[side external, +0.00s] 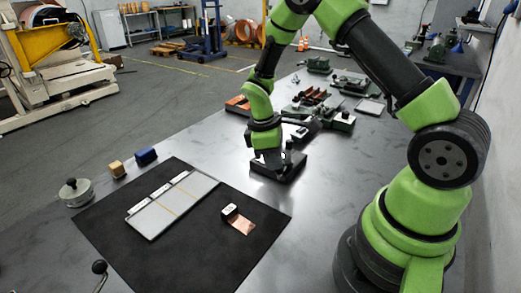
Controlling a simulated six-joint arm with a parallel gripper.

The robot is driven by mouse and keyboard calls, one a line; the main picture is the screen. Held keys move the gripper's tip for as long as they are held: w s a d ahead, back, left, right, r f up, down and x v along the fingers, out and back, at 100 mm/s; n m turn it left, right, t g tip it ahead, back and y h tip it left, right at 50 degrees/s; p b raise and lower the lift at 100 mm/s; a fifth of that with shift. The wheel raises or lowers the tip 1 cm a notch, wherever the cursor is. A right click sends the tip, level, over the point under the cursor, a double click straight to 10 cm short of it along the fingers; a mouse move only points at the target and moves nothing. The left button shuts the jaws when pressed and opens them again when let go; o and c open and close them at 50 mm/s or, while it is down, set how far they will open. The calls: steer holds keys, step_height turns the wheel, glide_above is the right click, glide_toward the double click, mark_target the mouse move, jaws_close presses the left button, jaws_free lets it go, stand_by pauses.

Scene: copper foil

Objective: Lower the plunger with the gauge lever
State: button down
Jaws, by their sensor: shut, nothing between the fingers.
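My gripper (268,158) points down at a dark, low block-like base (291,171) near the middle of the table. It is shut and empty; its fingertips are small and dark against the base, and I cannot tell whether they touch it. This base may belong to the gauge, but my gripper hides much of it, and I cannot make out a plunger or lever there. A copper foil piece (243,227) lies on the black mat (190,258), with a small black-and-white block (230,210) at its upper left end.
A grey plate (172,208) with white labels lies on the mat. A ball-ended lever (99,268) is at lower left. Tools (315,100) crowd the table's far end.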

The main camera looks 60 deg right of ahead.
steer(key=shift+s+d+n+t+h, duration=0.15)
steer(key=shift+s+n, duration=0.5)
steer(key=shift+n, duration=0.4)
steer(key=shift+s+d+n+t+h, duration=0.15)
steer(key=shift+s+n, duration=0.5)
steer(key=shift+n, duration=0.4)
stand_by(1.4)
stand_by(0.5)
steer(key=w+a+r, duration=0.1)
steer(key=w+r, duration=0.1)
steer(key=r, duration=0.3)
steer(key=w+a+r, duration=0.2)
steer(key=r, duration=0.4)
steer(key=shift+w+a+r, duration=0.2)
steer(key=shift+w+a, duration=0.05)
steer(key=shift+w, duration=0.05)
